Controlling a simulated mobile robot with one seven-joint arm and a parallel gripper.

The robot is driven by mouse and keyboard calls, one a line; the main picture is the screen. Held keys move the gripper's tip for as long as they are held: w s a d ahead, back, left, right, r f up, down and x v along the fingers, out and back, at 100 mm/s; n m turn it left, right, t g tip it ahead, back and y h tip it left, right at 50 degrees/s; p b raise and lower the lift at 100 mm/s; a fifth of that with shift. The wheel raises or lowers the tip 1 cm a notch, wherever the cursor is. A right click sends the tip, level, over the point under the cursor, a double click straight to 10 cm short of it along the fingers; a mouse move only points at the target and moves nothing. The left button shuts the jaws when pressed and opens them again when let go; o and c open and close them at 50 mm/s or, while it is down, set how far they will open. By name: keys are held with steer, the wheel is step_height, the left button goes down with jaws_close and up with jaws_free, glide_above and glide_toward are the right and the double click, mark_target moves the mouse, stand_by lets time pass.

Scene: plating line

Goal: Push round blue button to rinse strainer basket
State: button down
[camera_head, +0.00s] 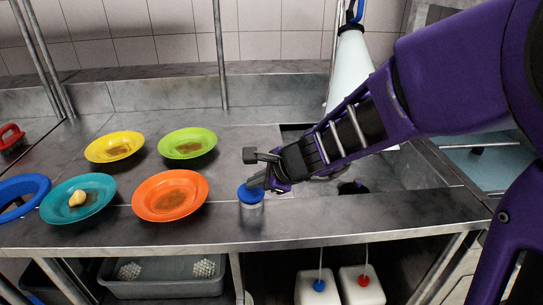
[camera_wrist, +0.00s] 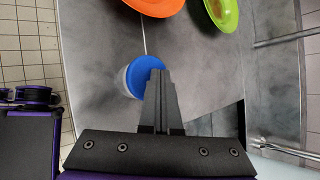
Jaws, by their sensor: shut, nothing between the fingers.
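The round blue button (camera_head: 250,193) caps a short silver cylinder on the steel counter, just right of the orange plate. In the wrist view the blue button (camera_wrist: 143,75) lies right at the fingertips, which cover part of its right side. My gripper (camera_head: 256,183) is shut and empty, pointing down at the button; I cannot tell whether the fingertips touch it. My gripper also shows in the wrist view (camera_wrist: 157,76), fingers together. A dark round item (camera_head: 352,188) sits in the sink behind my arm; I cannot tell whether it is the strainer basket.
An orange plate (camera_head: 143,207) stands close left of the button. Teal (camera_head: 49,211), yellow (camera_head: 90,154) and green (camera_head: 166,152) plates lie beyond. The sink opening (camera_head: 400,172) is to the right.

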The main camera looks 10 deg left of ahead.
mark_target(256, 192)
steer(key=shift+f, duration=0.25)
stand_by(0.4)
steer(key=shift+r+p, duration=0.9)
steer(key=shift+r, duration=0.3)
step_height(256, 192, up, 5)
steer(key=p, duration=0.4)
steer(key=shift+p, duration=0.3)
